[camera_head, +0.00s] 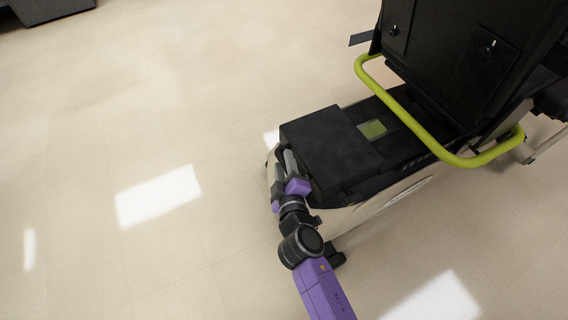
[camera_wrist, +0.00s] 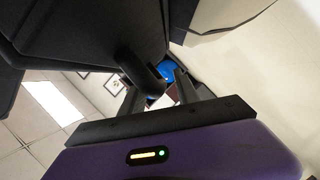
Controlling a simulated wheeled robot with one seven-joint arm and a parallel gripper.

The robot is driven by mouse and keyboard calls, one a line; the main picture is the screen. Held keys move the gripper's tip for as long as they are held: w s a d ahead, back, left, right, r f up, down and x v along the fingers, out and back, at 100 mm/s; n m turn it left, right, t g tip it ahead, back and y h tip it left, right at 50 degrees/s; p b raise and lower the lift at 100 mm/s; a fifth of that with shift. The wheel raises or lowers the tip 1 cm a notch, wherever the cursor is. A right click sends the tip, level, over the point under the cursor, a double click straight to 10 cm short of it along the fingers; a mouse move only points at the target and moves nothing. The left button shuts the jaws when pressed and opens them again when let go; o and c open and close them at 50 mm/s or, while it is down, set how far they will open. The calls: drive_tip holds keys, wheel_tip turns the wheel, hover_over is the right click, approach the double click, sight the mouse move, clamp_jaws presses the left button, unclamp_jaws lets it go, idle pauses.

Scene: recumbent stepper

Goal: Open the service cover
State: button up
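The service cover appears to be the dark, flat-topped lid (camera_head: 330,146) on the low end of the stepper, and it looks closed. In the wrist view its dark underside or edge (camera_wrist: 90,28) fills the upper left. A curved black handle (camera_wrist: 140,70) hangs from it. My gripper (camera_head: 284,166) is at the lid's left edge, fingers pointing up along its side. In the wrist view my gripper (camera_wrist: 158,92) has its fingers apart, with the handle's end between or just beyond them. A gap shows beside the right finger. Contact with the handle cannot be made out.
A yellow-green rail (camera_head: 430,135) curves around the black seat back (camera_head: 465,60) to the right of the lid. The stepper's pale side shell (camera_head: 400,190) runs below. The tiled floor (camera_head: 120,120) on the left is clear. A dark grey object (camera_head: 50,10) stands far upper left.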

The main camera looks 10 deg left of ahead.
drive_tip(key=shift+w, duration=0.1)
clamp_jaws()
idle(1.4)
